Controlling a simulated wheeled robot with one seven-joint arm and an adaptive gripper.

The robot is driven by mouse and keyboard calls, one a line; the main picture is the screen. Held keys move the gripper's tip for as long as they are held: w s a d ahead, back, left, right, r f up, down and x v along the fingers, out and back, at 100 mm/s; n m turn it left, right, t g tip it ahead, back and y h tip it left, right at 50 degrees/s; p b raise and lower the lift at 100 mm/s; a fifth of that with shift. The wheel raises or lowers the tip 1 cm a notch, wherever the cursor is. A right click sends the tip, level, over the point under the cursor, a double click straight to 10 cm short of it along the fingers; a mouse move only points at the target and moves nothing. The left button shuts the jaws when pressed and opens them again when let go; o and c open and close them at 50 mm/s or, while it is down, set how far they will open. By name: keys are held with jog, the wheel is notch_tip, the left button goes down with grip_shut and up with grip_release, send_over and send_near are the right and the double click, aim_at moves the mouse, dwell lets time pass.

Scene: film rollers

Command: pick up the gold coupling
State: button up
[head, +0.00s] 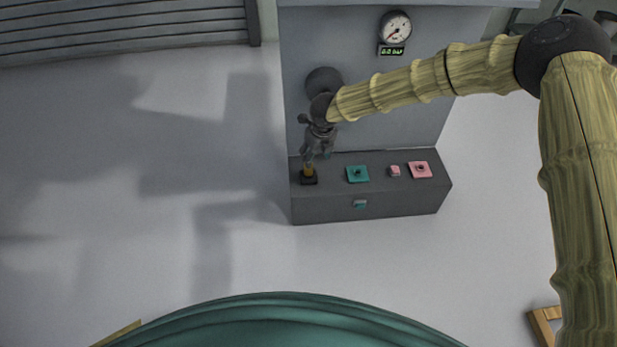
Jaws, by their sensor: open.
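The gold coupling (308,170) is small and stands upright on a dark square base at the left end of a grey console's top. My gripper (308,158) points down just above it, with its fingers at or very near the coupling's top. The gripper is open. The fingers are small and dark here, so I cannot tell whether they touch the coupling or reach around it.
The grey console (370,203) also carries a teal square (357,174), a small pink block (394,171) and a pink square (420,169). A panel with a round gauge (395,27) rises behind. A wooden frame (545,325) lies at lower right. The floor at left is clear.

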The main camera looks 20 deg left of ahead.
jog(key=shift+m, duration=0.3)
jog(key=f, duration=0.1)
jog(key=w+a+f+b, duration=0.1)
jog(key=f, duration=0.1)
jog(key=a+f+b, duration=0.1)
jog(key=f, duration=0.1)
jog(key=shift+w+a, duration=0.2)
jog(key=shift+w, duration=0.05)
jog(key=shift+b+x, duration=1.95)
jog(key=shift+x, duration=0.7)
jog(key=shift+a+r, duration=0.1)
grip_shut()
